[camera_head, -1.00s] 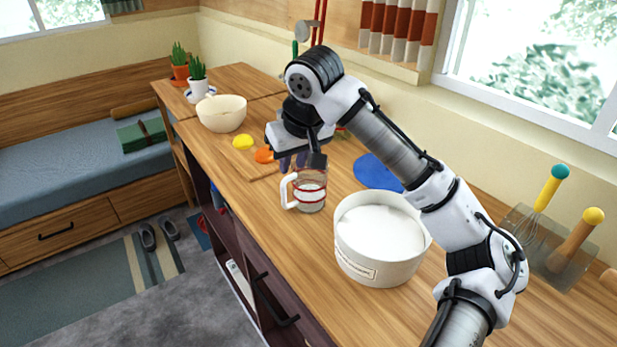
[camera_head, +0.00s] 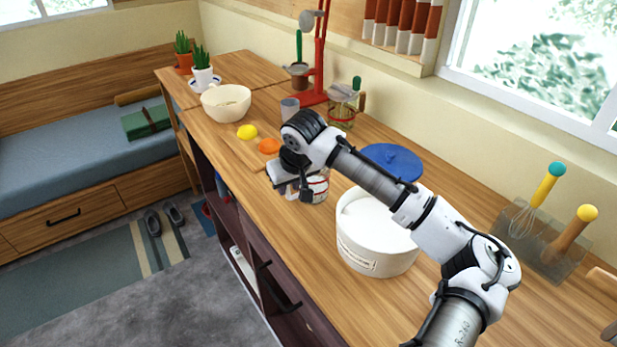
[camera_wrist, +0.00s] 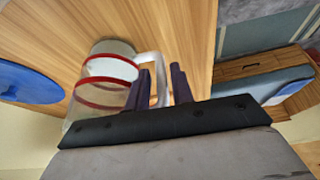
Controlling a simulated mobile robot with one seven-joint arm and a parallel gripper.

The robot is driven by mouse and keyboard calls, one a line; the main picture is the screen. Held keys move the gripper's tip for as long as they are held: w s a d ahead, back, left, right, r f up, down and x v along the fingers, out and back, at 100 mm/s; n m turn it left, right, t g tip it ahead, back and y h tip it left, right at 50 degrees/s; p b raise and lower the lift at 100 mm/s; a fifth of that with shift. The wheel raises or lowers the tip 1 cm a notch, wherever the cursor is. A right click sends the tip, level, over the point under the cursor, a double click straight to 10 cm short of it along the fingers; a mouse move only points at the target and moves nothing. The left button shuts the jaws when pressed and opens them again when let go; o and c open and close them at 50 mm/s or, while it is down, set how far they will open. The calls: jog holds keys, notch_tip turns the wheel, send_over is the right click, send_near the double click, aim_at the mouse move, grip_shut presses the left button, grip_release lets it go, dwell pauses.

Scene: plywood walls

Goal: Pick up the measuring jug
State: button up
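The measuring jug (camera_head: 318,187) is clear with red bands and a white handle, upright on the wooden counter. My arm and gripper partly cover it in the head view. In the wrist view the jug (camera_wrist: 108,80) is at left centre, its white handle (camera_wrist: 158,70) facing right. My gripper (camera_wrist: 162,84) is open, its two dark fingers apart with part of the handle between them. I cannot tell whether a finger touches the handle. In the head view my gripper (camera_head: 298,192) is low at the jug's handle side.
A cutting board with a lemon (camera_head: 247,131) and an orange item (camera_head: 269,146) lies behind. A cream bowl (camera_head: 226,103) and a glass container (camera_head: 342,108) stand farther back.

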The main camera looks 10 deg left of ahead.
jog(key=shift+a+f, duration=0.1)
jog(key=shift+f, duration=0.15)
grip_shut()
jog(key=shift+r, duration=0.1)
